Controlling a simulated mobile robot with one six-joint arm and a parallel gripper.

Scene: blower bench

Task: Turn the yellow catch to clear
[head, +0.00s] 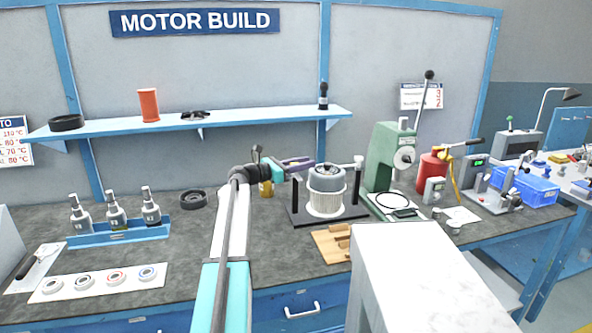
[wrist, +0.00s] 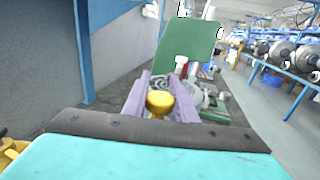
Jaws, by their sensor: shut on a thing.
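My gripper (head: 300,163) is at the upper left of the black fixture (head: 292,208) in the head view, its purple fingers reaching level to the right. The fixture has two black posts and holds a grey-topped motor part (head: 327,180) in a pale ribbed sleeve. In the wrist view the yellow catch (wrist: 160,101) shows as a rounded yellow knob between my two purple fingers, and my gripper (wrist: 160,88) is shut on it. In the head view the catch is hidden behind the fingers. Its turn angle cannot be told.
A green press (head: 385,160) stands right of the fixture, with a red canister (head: 432,172) beyond. A wooden block (head: 330,246) lies in front. A shelf (head: 235,122) runs above.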

